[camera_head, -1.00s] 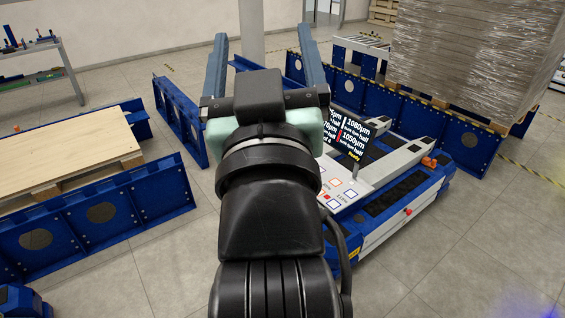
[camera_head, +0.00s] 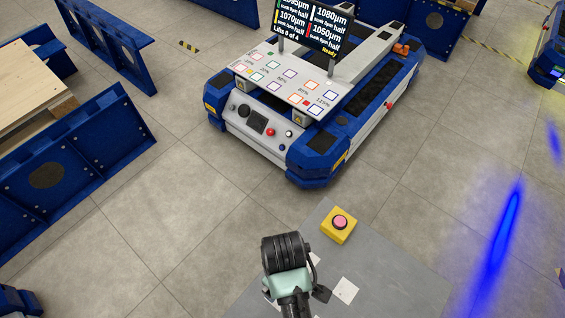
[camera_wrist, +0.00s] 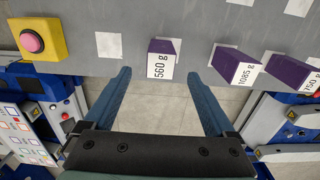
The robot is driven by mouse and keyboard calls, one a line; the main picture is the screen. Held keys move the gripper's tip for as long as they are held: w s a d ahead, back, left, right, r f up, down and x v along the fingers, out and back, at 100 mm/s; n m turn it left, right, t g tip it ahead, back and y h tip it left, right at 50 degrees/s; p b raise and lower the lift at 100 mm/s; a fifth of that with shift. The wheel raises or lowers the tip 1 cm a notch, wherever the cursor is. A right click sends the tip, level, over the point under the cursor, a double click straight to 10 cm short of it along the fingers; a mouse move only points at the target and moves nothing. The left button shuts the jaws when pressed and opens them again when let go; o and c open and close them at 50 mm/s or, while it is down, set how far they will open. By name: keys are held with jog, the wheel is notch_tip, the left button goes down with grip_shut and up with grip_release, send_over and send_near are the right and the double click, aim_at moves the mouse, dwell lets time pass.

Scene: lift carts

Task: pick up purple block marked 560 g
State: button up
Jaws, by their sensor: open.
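The purple block marked 560 g (camera_wrist: 164,46) stands on the grey table top (camera_wrist: 130,18) near its edge in the wrist view, its white label facing me. My gripper (camera_wrist: 159,73) is open and empty, with the two blue fingers apart. In the picture, the block lies between and just beyond the fingertips, and I see no contact. In the head view, my arm and wrist show at the bottom above the grey table (camera_head: 400,275). The fingers and this block are not visible there.
Purple blocks marked 1085 g (camera_wrist: 236,67) and 750 g (camera_wrist: 292,72) stand to the right. A yellow box with a red button (camera_head: 338,225) is on the table, left of the block in the wrist view (camera_wrist: 38,40). A blue lift cart (camera_head: 320,140) stands beyond.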

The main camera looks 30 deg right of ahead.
notch_tip(320, 180, down, 9)
jog(key=shift+a+f+b, duration=0.1)
jog(key=shift+f+b, duration=0.05)
jog(key=shift+b, duration=0.8)
jog(key=shift+c, duration=0.3)
grip_shut()
jog(key=shift+w, duration=0.1)
